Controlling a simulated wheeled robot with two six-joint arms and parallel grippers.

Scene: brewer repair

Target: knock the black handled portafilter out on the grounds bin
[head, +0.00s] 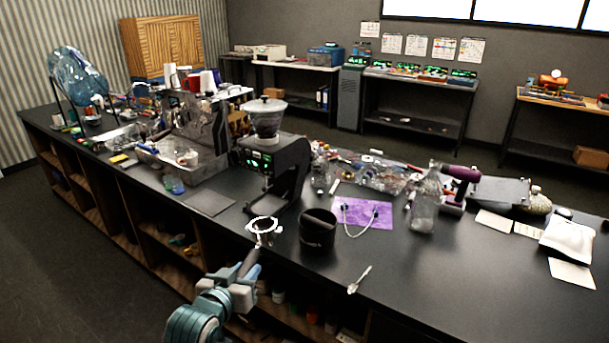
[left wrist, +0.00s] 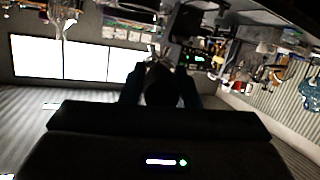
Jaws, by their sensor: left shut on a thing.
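My left gripper (head: 243,280) is shut on the dark handle of the black handled portafilter (head: 252,260), just off the counter's front edge. The portafilter's pale metal ring (head: 263,226) points away from me, at the counter's edge and left of the grounds bin. The grounds bin (head: 318,232) is a black open-topped cylinder standing on the counter, apart from the portafilter. In the dim, upside-down left wrist view, the dark handle (left wrist: 161,88) sits between the fingers. My right gripper is not in view.
A black grinder (head: 275,170) with a clear hopper stands behind the portafilter. A purple mat (head: 362,213) with a cord lies right of the bin, and a glass bottle (head: 424,205) stands beyond it. A small spoon-like tool (head: 359,280) lies in front. The right front counter is clear.

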